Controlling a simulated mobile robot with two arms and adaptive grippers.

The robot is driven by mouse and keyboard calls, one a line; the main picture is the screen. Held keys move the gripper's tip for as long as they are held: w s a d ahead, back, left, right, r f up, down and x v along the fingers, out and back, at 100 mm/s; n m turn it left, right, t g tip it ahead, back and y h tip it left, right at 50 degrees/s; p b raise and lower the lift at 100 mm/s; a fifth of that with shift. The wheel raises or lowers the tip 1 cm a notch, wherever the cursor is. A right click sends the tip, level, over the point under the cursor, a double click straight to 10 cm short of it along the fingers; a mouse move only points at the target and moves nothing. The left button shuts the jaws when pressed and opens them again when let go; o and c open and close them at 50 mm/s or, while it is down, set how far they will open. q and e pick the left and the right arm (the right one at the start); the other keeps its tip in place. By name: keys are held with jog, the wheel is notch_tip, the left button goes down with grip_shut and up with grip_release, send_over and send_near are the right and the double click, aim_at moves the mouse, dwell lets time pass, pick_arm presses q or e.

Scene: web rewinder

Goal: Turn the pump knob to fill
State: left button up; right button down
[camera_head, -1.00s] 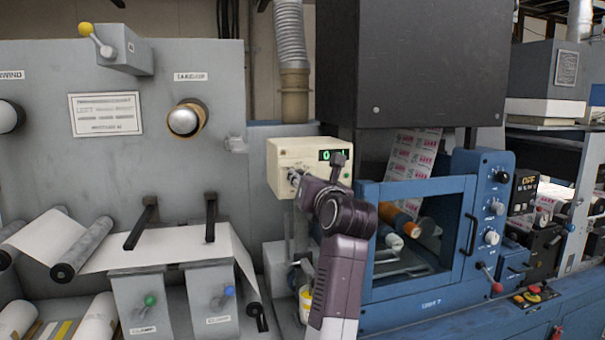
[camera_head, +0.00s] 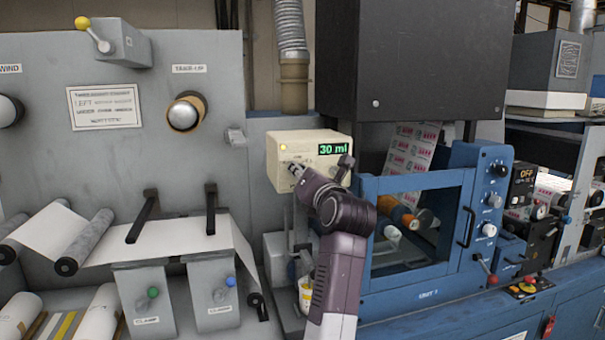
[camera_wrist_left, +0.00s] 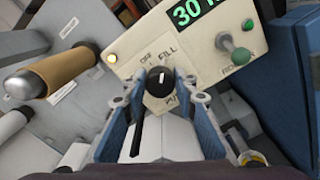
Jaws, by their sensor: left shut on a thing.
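The cream pump box (camera_head: 284,178) stands mid-view in the head view, with its display (camera_head: 331,148) reading 30 ml in green and a yellow lamp (camera_head: 283,147) lit. In the left wrist view the black pump knob (camera_wrist_left: 160,80) sits below the OFF and FILL labels. Its white mark points up, roughly toward FILL. My left gripper (camera_head: 297,169) reaches the box front, and its blue-grey fingers (camera_wrist_left: 160,98) are shut on the knob from both sides. In the head view the knob is mostly hidden by the gripper. My right gripper is out of view.
A green-tipped lever (camera_wrist_left: 234,45) sticks out of the box to the right of the knob. A yellow and white container (camera_head: 306,296) stands below the box. The blue press unit (camera_head: 420,297) stands close on the right, the grey panel (camera_head: 90,160) on the left.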

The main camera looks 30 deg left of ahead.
pick_arm(q)
jog(key=o, duration=1.2)
jog(key=shift+c, duration=0.2)
jog(key=shift+d, duration=0.1)
jog(key=v, duration=0.7)
jog(key=shift+s+d, duration=0.15)
jog(key=shift+s, duration=0.05)
